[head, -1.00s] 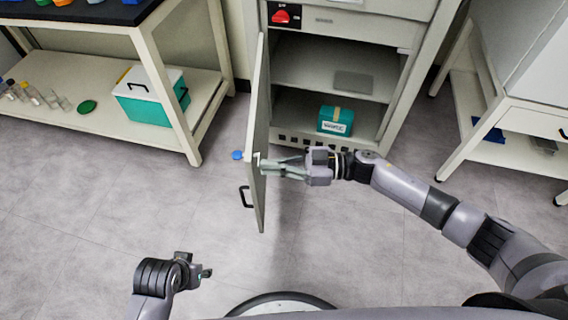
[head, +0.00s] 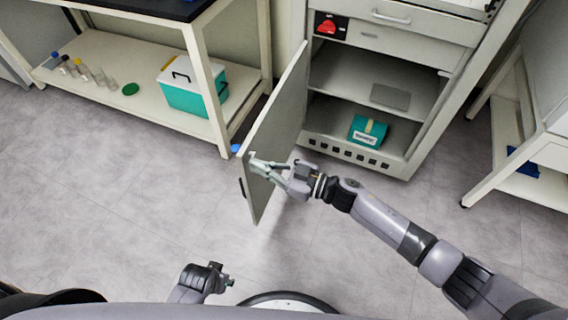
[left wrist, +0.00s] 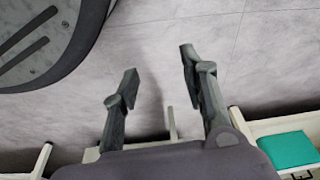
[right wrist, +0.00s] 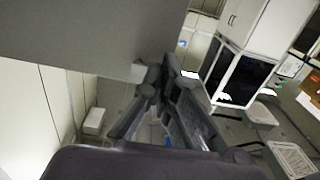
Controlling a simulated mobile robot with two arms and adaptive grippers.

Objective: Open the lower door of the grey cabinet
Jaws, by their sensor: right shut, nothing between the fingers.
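The grey cabinet (head: 388,60) stands at the top right of the head view. Its lower door (head: 277,125) is swung wide open to the left, and its dark handle (head: 242,188) shows at the outer edge. My right gripper (head: 254,166) is shut and empty, with its fingertips against or very near the door's inner face; contact is unclear. In the right wrist view the right fingers (right wrist: 160,75) are close together beside the grey door panel (right wrist: 75,40). My left gripper (left wrist: 155,75) is open and empty above the floor in the left wrist view.
Inside the cabinet are a teal box (head: 367,131) and a grey plate (head: 390,97). A bench at left holds a teal-and-white cooler (head: 193,92), a green disc (head: 130,89) and several small bottles. A white table (head: 530,150) stands at right.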

